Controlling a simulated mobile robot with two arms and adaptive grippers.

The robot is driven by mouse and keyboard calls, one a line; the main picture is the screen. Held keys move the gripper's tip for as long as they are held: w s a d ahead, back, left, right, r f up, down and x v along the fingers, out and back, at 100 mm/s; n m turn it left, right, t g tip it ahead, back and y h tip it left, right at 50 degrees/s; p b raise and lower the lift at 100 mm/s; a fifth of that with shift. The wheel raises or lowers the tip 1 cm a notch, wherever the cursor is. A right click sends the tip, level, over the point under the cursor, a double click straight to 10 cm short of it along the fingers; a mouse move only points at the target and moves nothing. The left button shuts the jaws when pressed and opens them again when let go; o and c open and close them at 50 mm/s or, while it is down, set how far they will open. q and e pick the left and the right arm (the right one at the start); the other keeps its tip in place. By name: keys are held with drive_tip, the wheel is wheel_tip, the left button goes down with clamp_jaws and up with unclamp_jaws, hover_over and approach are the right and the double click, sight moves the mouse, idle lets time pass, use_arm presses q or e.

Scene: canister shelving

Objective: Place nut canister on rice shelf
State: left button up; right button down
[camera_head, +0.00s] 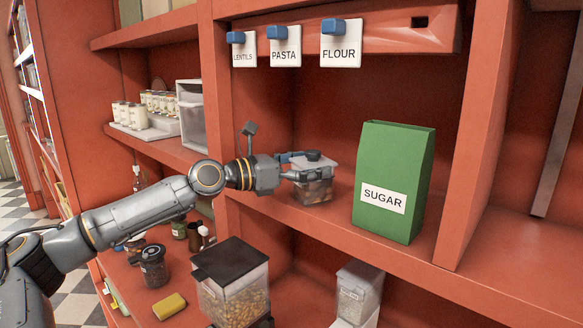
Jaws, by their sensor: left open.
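A small clear canister (313,192) with a dark lid and brown contents stands on the middle shelf, left of the sugar bag. A larger clear canister (232,298) with a black lid and tan, nut-like pieces stands lower down in front. I cannot tell for sure which one is the nut canister. My left gripper (294,167) is open at the left side of the small canister, its fingers close to the lid; contact is unclear. No label reading rice shows. My right gripper is not in view.
A green sugar bag (393,180) stands close right of the small canister. Tags for lentils (244,53), pasta (285,50) and flour (340,50) hang above. A clear dispenser (356,293), a dark-lidded jar (152,268) and a yellow block (169,306) are lower down.

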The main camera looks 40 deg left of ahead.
use_arm(q)
drive_tip(key=b+v, duration=1)
drive_tip(key=v, duration=0.2)
drive_tip(key=shift+b, duration=0.35)
